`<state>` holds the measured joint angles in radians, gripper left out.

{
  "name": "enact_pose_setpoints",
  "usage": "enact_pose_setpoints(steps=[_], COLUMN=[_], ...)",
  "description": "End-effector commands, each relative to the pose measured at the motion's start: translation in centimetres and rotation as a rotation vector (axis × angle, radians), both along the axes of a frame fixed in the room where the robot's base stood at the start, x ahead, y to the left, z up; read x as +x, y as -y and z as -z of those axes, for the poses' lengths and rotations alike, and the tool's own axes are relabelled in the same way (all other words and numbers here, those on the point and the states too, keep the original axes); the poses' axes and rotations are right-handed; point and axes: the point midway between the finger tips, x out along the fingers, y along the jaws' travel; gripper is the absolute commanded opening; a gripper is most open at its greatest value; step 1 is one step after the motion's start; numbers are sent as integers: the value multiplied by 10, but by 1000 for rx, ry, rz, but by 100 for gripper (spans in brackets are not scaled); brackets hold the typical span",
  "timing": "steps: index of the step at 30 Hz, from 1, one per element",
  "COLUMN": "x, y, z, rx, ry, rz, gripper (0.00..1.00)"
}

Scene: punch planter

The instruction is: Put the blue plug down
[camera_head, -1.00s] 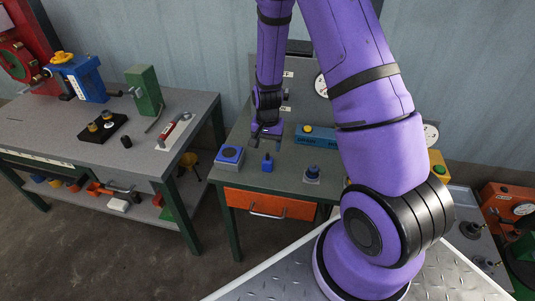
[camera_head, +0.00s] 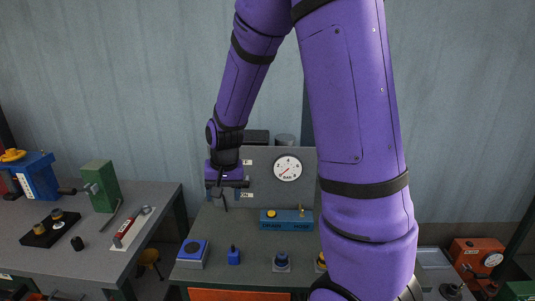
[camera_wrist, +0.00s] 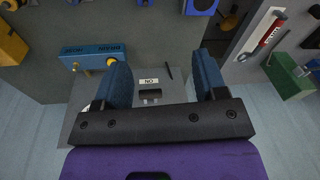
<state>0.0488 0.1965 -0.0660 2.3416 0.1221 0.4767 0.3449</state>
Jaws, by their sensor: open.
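The blue plug (camera_head: 234,256) stands upright on the grey bench, between a square blue-topped block (camera_head: 193,252) and a round dark-blue knob on a plate (camera_head: 281,262). Nothing holds it. My gripper (camera_head: 226,193) is raised well above and behind it, in front of the upright panel. In the wrist view my gripper (camera_wrist: 163,75) has its two blue fingers wide apart with nothing between them. The plug (camera_wrist: 145,2) is only just visible there, cut off by the top edge.
The upright panel (camera_head: 262,184) carries a pressure gauge (camera_head: 288,168). A long blue block (camera_head: 286,219) lies in front of it. A left bench holds a green block (camera_head: 100,187), a red-handled tool (camera_head: 127,230) and a black tray (camera_head: 49,229). Bench space around the plug is clear.

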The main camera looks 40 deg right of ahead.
Motion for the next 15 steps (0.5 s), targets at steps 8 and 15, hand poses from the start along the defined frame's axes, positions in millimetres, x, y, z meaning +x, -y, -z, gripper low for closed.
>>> enact_pose_setpoints(steps=[8,15], x=[-34,-72], y=[-13,-23], z=[-70,-120], rx=[-15,-40], ry=[80,144], rz=[-123,-228], gripper=[66,66])
